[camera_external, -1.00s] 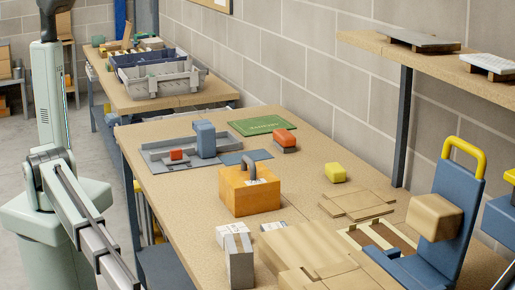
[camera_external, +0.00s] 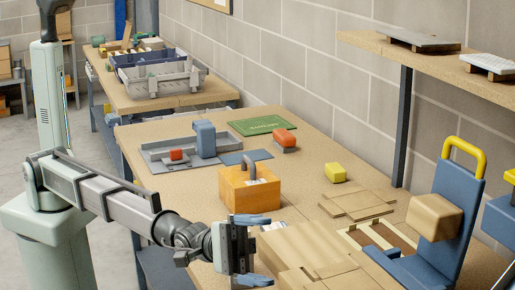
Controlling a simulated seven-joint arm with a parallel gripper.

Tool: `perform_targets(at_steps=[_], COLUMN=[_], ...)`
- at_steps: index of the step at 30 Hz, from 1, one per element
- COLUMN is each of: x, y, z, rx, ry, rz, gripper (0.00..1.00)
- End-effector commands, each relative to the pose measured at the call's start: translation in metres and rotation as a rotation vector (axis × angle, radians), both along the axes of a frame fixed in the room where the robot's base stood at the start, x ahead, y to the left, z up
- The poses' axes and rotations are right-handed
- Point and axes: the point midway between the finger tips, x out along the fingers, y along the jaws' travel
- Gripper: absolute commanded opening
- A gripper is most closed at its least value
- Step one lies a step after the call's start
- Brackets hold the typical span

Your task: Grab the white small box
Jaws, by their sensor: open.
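My gripper (camera_external: 262,250) is open at the near side of the workbench, with its two blue fingers spread apart and nothing seen between them. The small white boxes at the near edge are hidden behind my gripper and wrist, so I cannot tell whether the fingers are around or beside one. A small flat white item (camera_external: 273,227) still shows just beyond the upper finger, partly covered.
An orange box with a dark handle (camera_external: 248,190) stands just behind my gripper. Cardboard pieces (camera_external: 305,250) lie to the right.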

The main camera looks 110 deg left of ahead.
Motion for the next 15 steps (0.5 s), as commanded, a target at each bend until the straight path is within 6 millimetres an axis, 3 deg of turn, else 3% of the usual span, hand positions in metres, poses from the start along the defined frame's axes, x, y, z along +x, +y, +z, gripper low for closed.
perform_targets(at_steps=[2, 7, 11, 15], x=[-0.003, -0.009, -0.022, -0.05], y=[0.026, 0.075, 0.122, 0.185], z=[0.009, 0.001, -0.016, -0.042], rx=[0.051, 0.216, 0.39, 0.637], ry=[0.015, 0.08, 0.154, 0.259], rz=[0.038, 0.12, 0.177, 0.22], gripper=[1.0, 1.0, 1.0, 1.0])
